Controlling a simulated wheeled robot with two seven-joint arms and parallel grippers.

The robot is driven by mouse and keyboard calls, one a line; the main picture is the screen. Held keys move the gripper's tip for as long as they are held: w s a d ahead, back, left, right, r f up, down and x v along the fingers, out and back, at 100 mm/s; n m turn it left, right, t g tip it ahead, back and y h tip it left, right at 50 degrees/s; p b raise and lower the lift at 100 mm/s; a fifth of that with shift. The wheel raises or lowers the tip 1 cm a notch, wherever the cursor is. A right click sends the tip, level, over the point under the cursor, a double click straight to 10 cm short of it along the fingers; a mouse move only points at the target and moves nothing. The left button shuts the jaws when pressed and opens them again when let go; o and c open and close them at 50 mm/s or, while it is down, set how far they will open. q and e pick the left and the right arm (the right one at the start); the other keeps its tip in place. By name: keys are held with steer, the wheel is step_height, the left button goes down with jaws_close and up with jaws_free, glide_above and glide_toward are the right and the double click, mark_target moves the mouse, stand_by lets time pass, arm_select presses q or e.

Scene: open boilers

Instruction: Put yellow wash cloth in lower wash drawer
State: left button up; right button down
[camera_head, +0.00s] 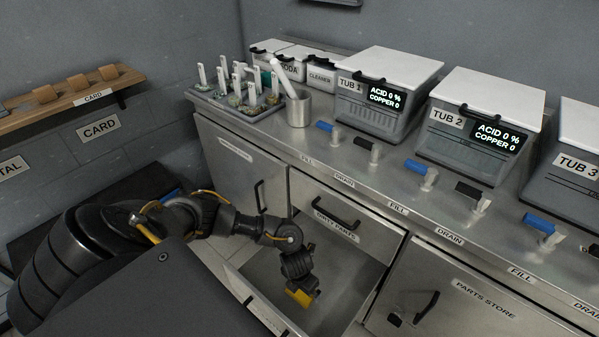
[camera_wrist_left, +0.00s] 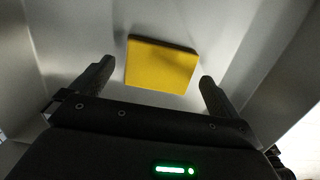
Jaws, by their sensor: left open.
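The yellow wash cloth (camera_head: 300,297) is a small flat yellow block inside the open lower drawer (camera_head: 345,290). In the left wrist view the cloth (camera_wrist_left: 160,66) lies on the pale metal drawer floor (camera_wrist_left: 150,17). My left gripper (camera_wrist_left: 156,72) is open, with one finger on each side of the cloth and a visible gap to both. In the head view my left gripper (camera_head: 304,289) points down into the drawer and partly hides the cloth. My right gripper is not in view.
Above the open drawer is a front labelled dirty panels (camera_head: 337,227). A parts store door (camera_head: 450,290) stands to its right and another cabinet door (camera_head: 240,165) to its left. The steel counter holds white-lidded tubs (camera_head: 390,68), a metal cup (camera_head: 298,108) and colored valve handles.

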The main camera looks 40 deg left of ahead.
mark_target(299, 293)
arm_select(q)
step_height(299, 293, up, 10)
steer(key=s+p, duration=0.1)
steer(key=p, duration=0.1)
steer(key=shift+s+r+p, duration=0.15)
steer(key=shift+r+p, duration=0.05)
steer(key=shift+p, duration=0.15)
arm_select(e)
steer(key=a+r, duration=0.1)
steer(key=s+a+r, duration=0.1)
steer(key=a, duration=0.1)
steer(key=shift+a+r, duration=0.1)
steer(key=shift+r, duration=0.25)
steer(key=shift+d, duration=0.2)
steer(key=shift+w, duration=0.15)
